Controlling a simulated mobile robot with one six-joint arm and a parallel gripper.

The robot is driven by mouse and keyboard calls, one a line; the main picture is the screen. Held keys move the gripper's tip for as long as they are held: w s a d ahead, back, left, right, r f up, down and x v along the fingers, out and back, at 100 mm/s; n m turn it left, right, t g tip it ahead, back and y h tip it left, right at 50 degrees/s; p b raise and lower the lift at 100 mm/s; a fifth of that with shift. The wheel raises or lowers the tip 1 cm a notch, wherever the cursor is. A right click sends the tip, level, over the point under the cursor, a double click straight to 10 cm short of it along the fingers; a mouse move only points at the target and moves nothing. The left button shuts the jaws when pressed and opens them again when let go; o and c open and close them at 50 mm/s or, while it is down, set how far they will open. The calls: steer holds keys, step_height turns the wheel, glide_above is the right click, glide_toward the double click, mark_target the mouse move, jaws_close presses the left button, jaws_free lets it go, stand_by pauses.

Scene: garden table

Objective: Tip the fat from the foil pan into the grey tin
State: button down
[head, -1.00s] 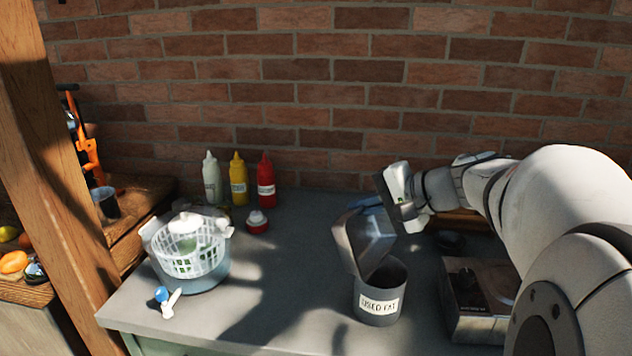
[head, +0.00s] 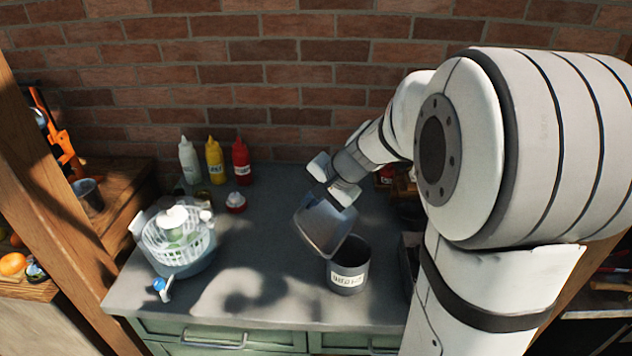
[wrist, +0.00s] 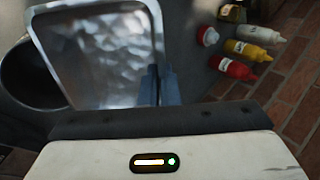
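The foil pan (head: 322,228) is held steeply tilted, its lower corner at the mouth of the grey tin (head: 349,264). The tin stands upright on the table and has a white label. My gripper (head: 328,193) is shut on the pan's edge. In the wrist view, the gripper's fingers (wrist: 165,86) pinch the right side of the pan (wrist: 105,55), whose inside looks shiny and mottled. The tin's dark round mouth (wrist: 30,75) shows at the left, partly behind the pan. I cannot make out any fat in the pan or the tin.
White, yellow (head: 215,160) and red (head: 241,162) bottles stand at the back by the brick wall. A white basket (head: 178,240) in a bowl is at the left. The grey table (head: 270,290) is clear between bowl and tin. A wooden post (head: 50,200) rises at the left.

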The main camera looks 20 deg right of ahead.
steer(key=w+a+f+g+h+p, duration=0.2)
steer(key=w+a+g+h+p, duration=0.2)
steer(key=p, duration=0.6)
steer(key=shift+w+a+f+g+h, duration=0.35)
steer(key=shift+w+g+h, duration=0.05)
steer(key=shift+g+h, duration=0.65)
